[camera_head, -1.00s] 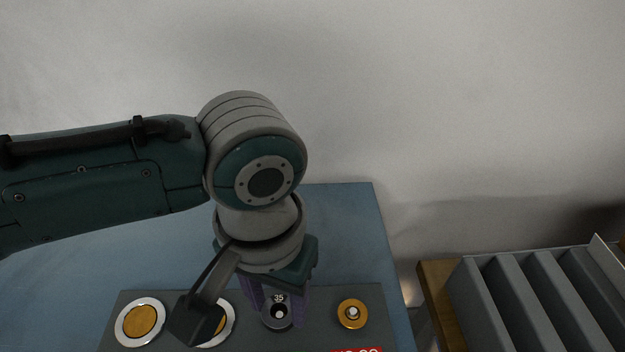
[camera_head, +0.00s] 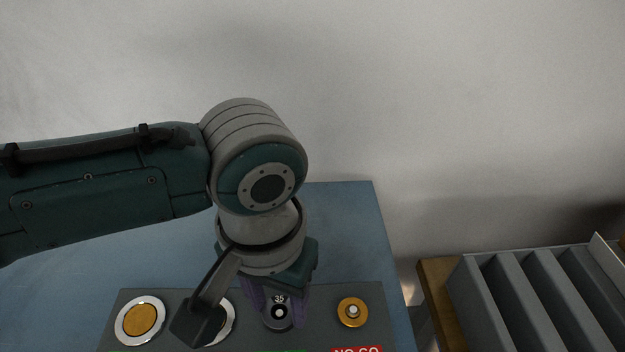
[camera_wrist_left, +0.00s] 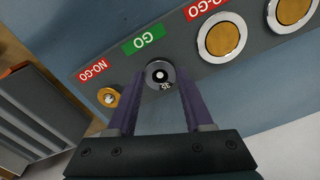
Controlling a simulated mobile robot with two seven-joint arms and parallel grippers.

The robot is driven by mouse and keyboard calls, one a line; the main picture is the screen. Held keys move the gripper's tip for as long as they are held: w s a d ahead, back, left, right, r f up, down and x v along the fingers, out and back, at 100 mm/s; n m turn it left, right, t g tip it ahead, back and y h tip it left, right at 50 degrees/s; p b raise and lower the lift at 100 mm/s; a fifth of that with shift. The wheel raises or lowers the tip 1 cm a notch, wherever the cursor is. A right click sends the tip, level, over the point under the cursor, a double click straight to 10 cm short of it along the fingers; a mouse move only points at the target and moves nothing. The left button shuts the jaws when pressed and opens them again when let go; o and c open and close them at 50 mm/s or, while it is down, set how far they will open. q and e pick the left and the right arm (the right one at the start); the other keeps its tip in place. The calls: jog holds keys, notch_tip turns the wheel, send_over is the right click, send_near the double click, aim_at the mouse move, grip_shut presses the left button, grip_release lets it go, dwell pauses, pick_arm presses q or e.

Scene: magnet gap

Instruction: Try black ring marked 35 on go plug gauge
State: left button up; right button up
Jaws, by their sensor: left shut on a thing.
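The black ring marked 35 (camera_head: 268,322) is between the fingers of my left gripper (camera_head: 277,312), which is shut on it. In the left wrist view the ring (camera_wrist_left: 152,73) is at the GO station, just by the green GO label (camera_wrist_left: 143,39). The bright round end of the go plug gauge (camera_wrist_left: 160,75) shows inside the ring's hole, near its middle; it also shows in the head view (camera_head: 279,312). The ring is lined up with the plug, but I cannot tell how far down it sits. My right gripper is not in view.
A brass NO-GO plug (camera_head: 352,313) stands to the right on the grey gauge plate (camera_head: 318,300). Gold discs with silver rims (camera_head: 140,321) are on the left, one partly hidden by my wrist. A slotted grey rack (camera_head: 510,300) is beyond the blue table's right edge (camera_head: 385,230).

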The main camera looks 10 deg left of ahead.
pick_arm(q)
jog(key=o, duration=1.3)
jog(key=c, duration=0.5)
notch_tip(320, 180, up, 5)
jog(key=p, duration=0.5)
jog(key=shift+f, duration=0.2)
